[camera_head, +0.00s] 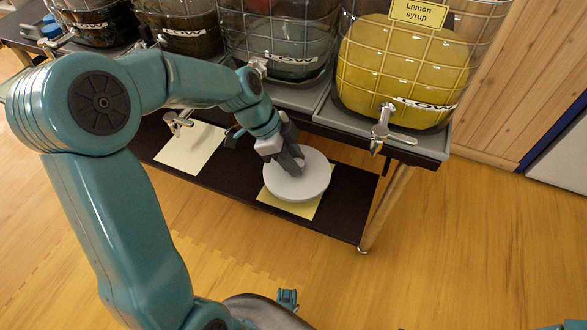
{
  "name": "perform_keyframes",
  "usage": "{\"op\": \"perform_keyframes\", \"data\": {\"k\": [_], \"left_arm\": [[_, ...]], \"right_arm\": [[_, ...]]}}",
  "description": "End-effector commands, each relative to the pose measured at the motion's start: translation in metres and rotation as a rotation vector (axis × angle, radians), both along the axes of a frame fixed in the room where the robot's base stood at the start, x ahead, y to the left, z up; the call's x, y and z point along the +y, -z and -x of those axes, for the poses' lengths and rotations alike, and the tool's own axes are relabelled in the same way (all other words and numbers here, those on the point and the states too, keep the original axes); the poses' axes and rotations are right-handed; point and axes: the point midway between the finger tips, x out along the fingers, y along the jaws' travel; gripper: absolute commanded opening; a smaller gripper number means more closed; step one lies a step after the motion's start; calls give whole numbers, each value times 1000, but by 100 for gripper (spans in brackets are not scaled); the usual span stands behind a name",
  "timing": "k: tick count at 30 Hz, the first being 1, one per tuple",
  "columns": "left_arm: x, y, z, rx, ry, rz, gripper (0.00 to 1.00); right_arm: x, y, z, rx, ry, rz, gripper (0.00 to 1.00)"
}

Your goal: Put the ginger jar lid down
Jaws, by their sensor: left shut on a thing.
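The ginger jar lid, a round pale grey-white disc (306,184), is over a pale yellow square mat (285,206) on the dark lower shelf. My left gripper (292,163) reaches in from the left and is shut on the lid at its upper middle. The lid looks about level and covers most of the mat. I cannot tell whether it touches the mat or hangs just above it. My right gripper does not show. No ginger label is readable, so I cannot tell which jar is the ginger one.
Several large tapped jars stand on the upper shelf; the yellow one (405,75) is labelled "Lemon syrup". Its metal tap (381,130) juts forward. Another pale mat (190,147) lies bare on the lower shelf (345,200). A metal table leg (385,208) stands at the right; wooden floor is open in front.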

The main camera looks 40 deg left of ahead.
Motion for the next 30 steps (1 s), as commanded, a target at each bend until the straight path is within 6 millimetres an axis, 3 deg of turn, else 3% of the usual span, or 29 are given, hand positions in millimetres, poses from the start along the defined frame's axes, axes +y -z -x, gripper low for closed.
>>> {"op": "perform_keyframes", "data": {"k": [1,4,16,17,19,30], "left_arm": [[0,14,0,4,-1,2,2],[0,27,-1,2,-1,1,2],[0,32,-1,0,0,0,2],[0,32,-1,0,0,0,35],[0,31,-1,0,0,0,57],[1,25,-1,-1,0,0,57]], "right_arm": [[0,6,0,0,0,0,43],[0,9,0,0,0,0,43],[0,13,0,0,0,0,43],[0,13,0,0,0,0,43],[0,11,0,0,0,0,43],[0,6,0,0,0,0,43]]}}
